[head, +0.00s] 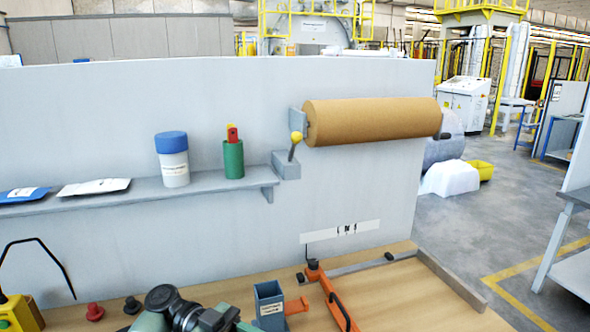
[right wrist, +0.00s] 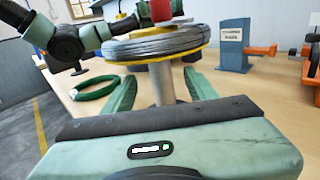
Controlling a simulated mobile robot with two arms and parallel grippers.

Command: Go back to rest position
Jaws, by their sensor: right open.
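My right gripper (right wrist: 160,90) is open in the right wrist view, its two green fingers apart with nothing held between them. Beyond them a grey wire coil (right wrist: 155,45) lies on a yellow-rimmed round holder on a grey post. A red cylinder (right wrist: 161,14) stands at the coil's centre. Green and black arm parts of mine reach in from the upper left near it; the left gripper's jaw state is unclear. In the head view green and dark arm parts of mine show at the bottom edge; the coil is not visible there.
A green ring (right wrist: 95,87) lies on the wooden table (head: 440,290). A blue-grey box (head: 268,305) and an orange tool (head: 335,295) stand near the panel. A brown roll (head: 370,120) hangs on the panel. The shelf (head: 215,186) holds a blue-lidded jar (head: 172,160) and green cup (head: 233,160).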

